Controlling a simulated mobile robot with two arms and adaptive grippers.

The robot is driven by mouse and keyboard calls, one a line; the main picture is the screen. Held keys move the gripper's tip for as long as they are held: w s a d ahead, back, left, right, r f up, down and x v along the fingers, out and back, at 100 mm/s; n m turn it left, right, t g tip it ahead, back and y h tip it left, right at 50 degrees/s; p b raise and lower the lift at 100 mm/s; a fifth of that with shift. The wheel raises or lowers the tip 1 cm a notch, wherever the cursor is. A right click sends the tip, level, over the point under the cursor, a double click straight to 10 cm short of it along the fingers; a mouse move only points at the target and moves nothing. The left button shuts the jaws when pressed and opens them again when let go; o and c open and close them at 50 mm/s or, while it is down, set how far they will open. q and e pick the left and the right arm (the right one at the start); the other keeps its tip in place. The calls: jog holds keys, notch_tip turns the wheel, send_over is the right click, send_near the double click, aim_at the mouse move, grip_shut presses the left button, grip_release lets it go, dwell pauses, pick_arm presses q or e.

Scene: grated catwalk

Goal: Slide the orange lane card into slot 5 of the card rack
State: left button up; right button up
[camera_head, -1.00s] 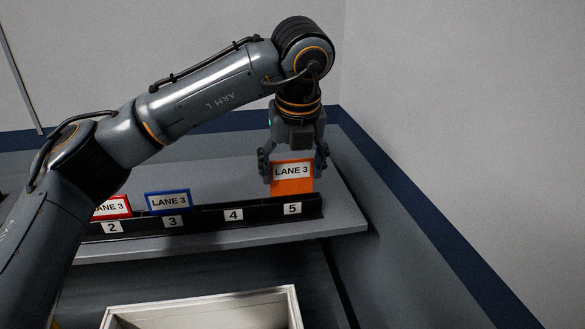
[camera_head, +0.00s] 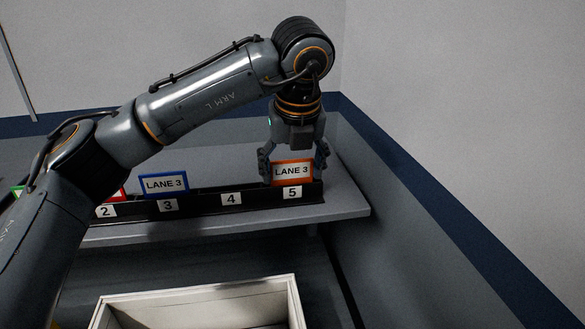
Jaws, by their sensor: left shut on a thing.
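The orange lane card (camera_head: 292,172), with a white label reading LANE 3, stands upright in the black card rack (camera_head: 262,198) behind the number 5 plate (camera_head: 292,192). Its lower part is hidden by the rack's front wall. My left gripper (camera_head: 293,168) comes down from above, shut on the orange card, with a finger at each side edge. My right gripper is not in view.
A blue-framed card (camera_head: 164,184) stands at slot 3. A red card (camera_head: 120,195) and a green card (camera_head: 17,191) are partly hidden by my left arm. Slot 4 is empty. A white open box (camera_head: 200,297) sits below the grey shelf (camera_head: 340,205).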

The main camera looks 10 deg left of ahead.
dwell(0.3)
pick_arm(q)
jog(key=o, duration=1.1)
jog(key=shift+r, duration=0.15)
notch_tip(320, 180, up, 8)
jog(key=p, duration=0.4)
jog(key=shift+p, duration=0.3)
jog(key=shift+f, duration=0.25)
